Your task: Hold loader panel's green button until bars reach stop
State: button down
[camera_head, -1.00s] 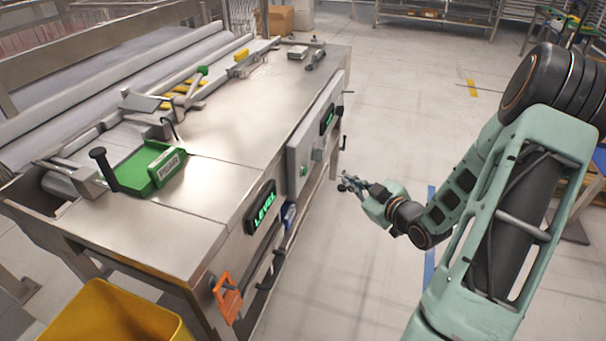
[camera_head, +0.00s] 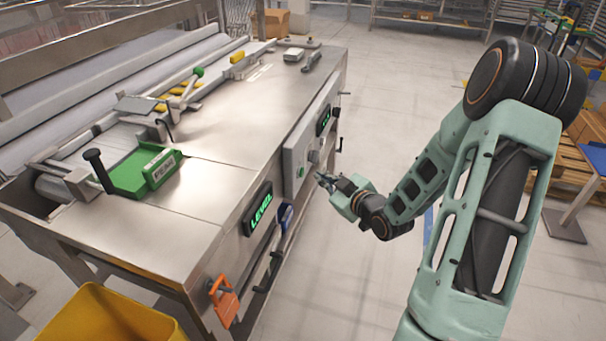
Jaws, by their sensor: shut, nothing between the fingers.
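The loader panel (camera_head: 292,160) is a grey box on the front side of the steel machine table. Its small green button (camera_head: 300,172) faces my arm, with a dark round knob (camera_head: 314,156) to its right. My gripper (camera_head: 322,178) is shut and empty. Its tips point left at the panel, just right of the green button; a small gap seems to remain, but I cannot tell exactly. The bars (camera_head: 190,92) lie along the table top beside the rollers. Whether they are moving cannot be seen.
A green tray (camera_head: 128,172) rests on top. A yellow bin (camera_head: 105,318) stands at the lower left.

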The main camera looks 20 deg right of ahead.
aim_at(302, 172)
jog(key=shift+w+a, duration=0.5)
jog(key=shift+a, duration=0.25)
jog(key=shift+a+b, duration=0.1)
jog(key=shift+b, duration=0.25)
dwell(0.6)
jog(key=shift+w+a, duration=0.25)
